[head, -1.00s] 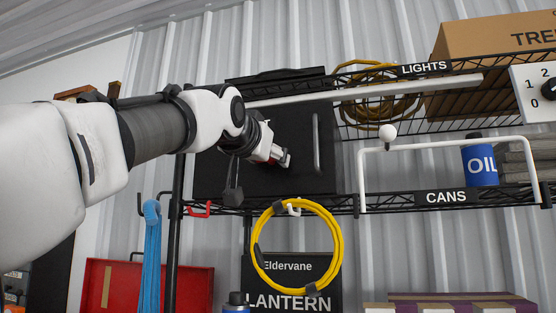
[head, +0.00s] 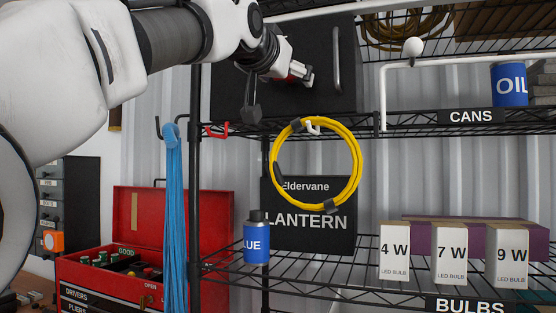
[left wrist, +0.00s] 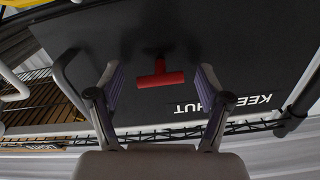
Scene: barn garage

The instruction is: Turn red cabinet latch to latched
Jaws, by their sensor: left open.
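The black cabinet (head: 345,85) stands on the upper shelf in the head view, with a grey bar handle (head: 337,60) on its front. Its red T-shaped latch (left wrist: 160,79) shows clearly in the left wrist view, its crossbar roughly in line with the upside-down label. In the head view the latch is mostly hidden behind my gripper. My left gripper (head: 303,75) is in front of the cabinet door. In the left wrist view its open fingers (left wrist: 158,90) stand either side of the red crossbar, with a gap on each side. My right gripper is not in view.
A yellow cable coil (head: 355,165) hangs just below the cabinet. A red hook (head: 217,130) and a blue rope (head: 174,210) are at the left. A white rail (head: 450,62) is at the right. A red toolbox (head: 140,215) is below.

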